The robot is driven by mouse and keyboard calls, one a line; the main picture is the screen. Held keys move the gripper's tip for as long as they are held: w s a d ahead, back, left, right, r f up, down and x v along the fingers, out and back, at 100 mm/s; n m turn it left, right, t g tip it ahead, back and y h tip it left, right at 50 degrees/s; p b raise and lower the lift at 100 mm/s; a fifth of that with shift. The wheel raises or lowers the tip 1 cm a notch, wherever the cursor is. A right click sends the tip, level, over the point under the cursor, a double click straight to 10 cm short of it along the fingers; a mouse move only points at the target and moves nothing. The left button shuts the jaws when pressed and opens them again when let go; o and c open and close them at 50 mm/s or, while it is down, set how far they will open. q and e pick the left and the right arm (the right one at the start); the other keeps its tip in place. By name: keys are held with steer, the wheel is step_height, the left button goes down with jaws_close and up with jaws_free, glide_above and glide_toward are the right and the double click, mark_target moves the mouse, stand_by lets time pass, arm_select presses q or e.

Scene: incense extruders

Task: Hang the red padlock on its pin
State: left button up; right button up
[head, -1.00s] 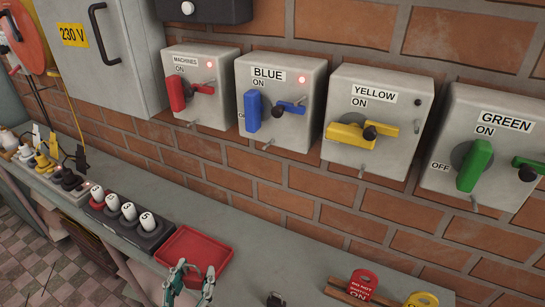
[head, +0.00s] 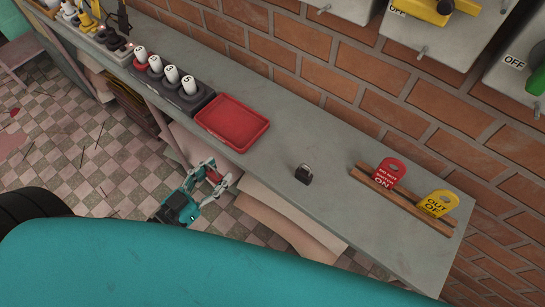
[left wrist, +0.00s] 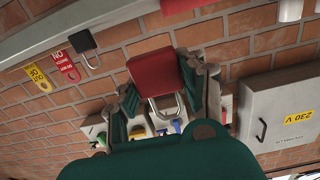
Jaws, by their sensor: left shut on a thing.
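The red padlock (left wrist: 155,72) is between the fingers of my left gripper (left wrist: 163,90) in the left wrist view, its metal shackle sticking out toward the wrist side of that picture. In the head view my left gripper (head: 217,181) is shut at the front edge of the bench, just below the red tray, and a small red patch shows between its fingers. The red switch's box is outside the head view. My right gripper is not in view.
A red tray (head: 232,123) lies on the grey bench (head: 285,135). A black padlock (head: 303,174) stands to its right. A wooden rack (head: 400,201) holds a red tag (head: 388,173) and a yellow tag (head: 438,203). Numbered white-topped items (head: 171,74) stand left of the tray.

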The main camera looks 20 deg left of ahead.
arm_select(q)
steer(key=shift+w+d, duration=0.25)
steer(key=shift+w, duration=0.05)
steer(key=b, duration=0.5)
glide_above(272, 159)
steer(key=shift+s+a+f, duration=0.15)
steer(key=shift+s+f, duration=0.05)
steer(key=shift+f, duration=0.5)
steer(key=f+b, duration=0.3)
steer(key=b, duration=0.1)
steer(key=shift+w+d+f, duration=0.2)
steer(key=shift+w+d, duration=0.05)
steer(key=shift+r, duration=0.15)
steer(key=shift+f, duration=0.2)
steer(key=o, duration=1.3)
steer(key=shift+c, duration=0.2)
